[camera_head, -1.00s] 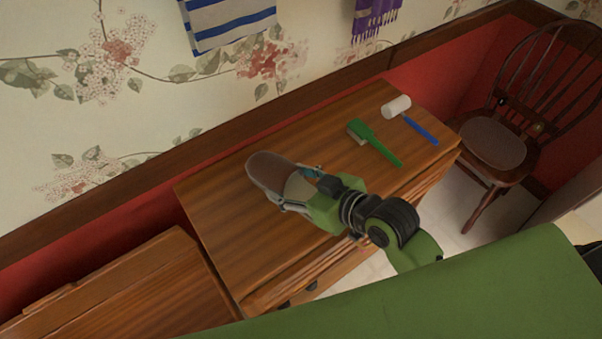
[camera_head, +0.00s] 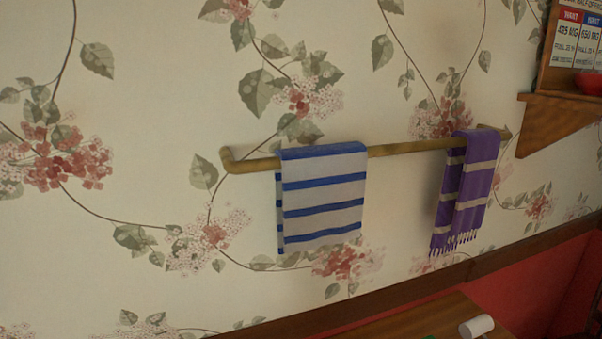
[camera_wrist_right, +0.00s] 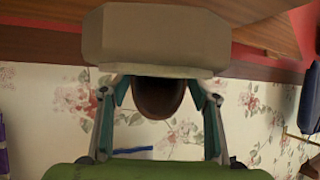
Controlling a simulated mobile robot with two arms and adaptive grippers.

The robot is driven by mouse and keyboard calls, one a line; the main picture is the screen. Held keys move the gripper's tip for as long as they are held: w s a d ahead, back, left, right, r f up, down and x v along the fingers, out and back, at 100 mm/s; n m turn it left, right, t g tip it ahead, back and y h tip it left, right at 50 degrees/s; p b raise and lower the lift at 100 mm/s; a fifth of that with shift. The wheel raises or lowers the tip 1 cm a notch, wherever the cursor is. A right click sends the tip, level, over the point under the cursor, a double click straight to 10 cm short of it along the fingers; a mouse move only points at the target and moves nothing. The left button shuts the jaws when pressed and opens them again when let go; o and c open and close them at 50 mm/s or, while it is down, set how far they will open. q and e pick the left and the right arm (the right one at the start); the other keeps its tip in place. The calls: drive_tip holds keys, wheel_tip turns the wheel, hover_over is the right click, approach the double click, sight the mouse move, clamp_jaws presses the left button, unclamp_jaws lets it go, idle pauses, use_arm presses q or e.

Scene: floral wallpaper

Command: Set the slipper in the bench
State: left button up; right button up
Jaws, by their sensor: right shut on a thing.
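In the right wrist view my right gripper (camera_wrist_right: 158,88) is shut on the slipper (camera_wrist_right: 153,38), with one finger on each side of it. The slipper shows a thick beige outer part and a dark brown rounded part between the fingers. In the head view neither gripper nor the slipper shows now. The bench is not clearly in the head view. A brown wooden surface (camera_wrist_right: 40,40) lies behind the slipper in the right wrist view; I cannot tell whether it belongs to the bench.
In the head view a wall rail (camera_head: 405,150) holds a blue-striped towel (camera_head: 322,200) and a purple towel (camera_head: 470,185). A wooden wall shelf (camera_head: 555,120) is at the right. A corner of the wooden dresser (camera_head: 425,319) with a white mallet head (camera_head: 477,326) shows at the bottom.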

drive_tip(key=shift+n+g+y, duration=0.3)
drive_tip(key=shift+n+y, duration=0.1)
drive_tip(key=shift+n, duration=0.2)
drive_tip(key=d, duration=0.1)
drive_tip(key=d+r, duration=0.2)
drive_tip(key=shift+w+d+r, duration=0.2)
drive_tip(key=shift+w+d, duration=0.05)
drive_tip(key=shift+w, duration=0.05)
drive_tip(key=d+r+n+g+y, duration=0.1)
drive_tip(key=d+r, duration=0.2)
drive_tip(key=r, duration=0.4)
drive_tip(key=shift+s+d+r+n+g+y, duration=0.2)
drive_tip(key=shift+s+d+n+g+y, duration=0.1)
drive_tip(key=shift+d+n, duration=0.1)
drive_tip(key=shift+f, duration=0.1)
